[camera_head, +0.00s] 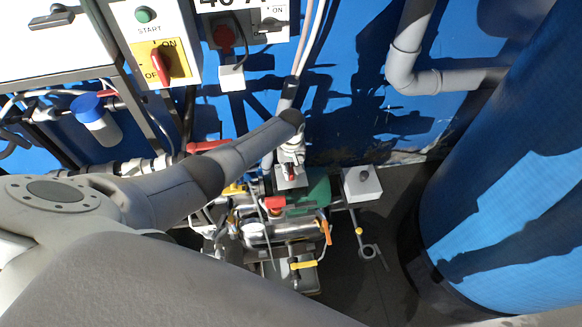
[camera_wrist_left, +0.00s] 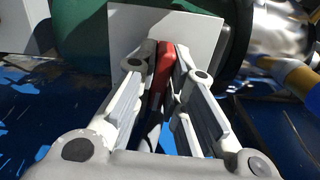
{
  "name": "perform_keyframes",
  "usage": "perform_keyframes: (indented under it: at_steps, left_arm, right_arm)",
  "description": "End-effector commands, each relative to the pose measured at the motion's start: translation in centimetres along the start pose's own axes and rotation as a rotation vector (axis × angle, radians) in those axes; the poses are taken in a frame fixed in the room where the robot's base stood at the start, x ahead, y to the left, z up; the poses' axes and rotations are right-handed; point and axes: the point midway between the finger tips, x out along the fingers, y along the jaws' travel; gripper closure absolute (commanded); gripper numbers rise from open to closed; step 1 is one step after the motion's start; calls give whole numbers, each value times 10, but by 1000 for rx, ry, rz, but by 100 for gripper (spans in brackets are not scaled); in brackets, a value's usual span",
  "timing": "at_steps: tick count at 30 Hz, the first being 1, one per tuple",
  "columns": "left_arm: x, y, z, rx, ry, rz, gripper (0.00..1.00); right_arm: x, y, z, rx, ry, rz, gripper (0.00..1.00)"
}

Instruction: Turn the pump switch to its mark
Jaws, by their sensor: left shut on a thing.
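A red switch handle (camera_wrist_left: 165,58) stands in front of a pale square box face (camera_wrist_left: 190,35) in the left wrist view. I take it for the pump switch; its red also shows in the head view (camera_head: 291,170), beside the green motor (camera_head: 317,188). My left gripper (camera_wrist_left: 163,66) is shut on the handle, one finger on each side. In the head view my left gripper (camera_head: 291,160) reaches down onto the box from above. The fingers cover part of the handle, and I cannot make out a mark. My right gripper is not in view.
A grey box (camera_head: 361,184) stands to the right. A large blue tank (camera_head: 510,180) fills the right side. A panel with a red-and-yellow switch (camera_head: 162,65) hangs upper left.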

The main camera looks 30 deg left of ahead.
Motion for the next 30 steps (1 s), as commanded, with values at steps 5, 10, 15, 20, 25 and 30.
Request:
perform_keyframes:
  at_steps: [5,10,15,20,25,30]
  left_arm:
    - [0,0,0,165,-2,0,100]
    - [0,0,0,324,-1,1,100]
    - [0,0,0,466,0,1,100]
    - [0,0,0,574,1,1,100]
    - [0,0,0,655,1,1,100]
    - [-1,0,-1,701,2,1,100]
  right_arm:
    - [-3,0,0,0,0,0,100]
    - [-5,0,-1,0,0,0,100]
    - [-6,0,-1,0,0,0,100]
    - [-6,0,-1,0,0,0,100]
    - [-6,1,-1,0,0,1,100]
    - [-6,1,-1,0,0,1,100]
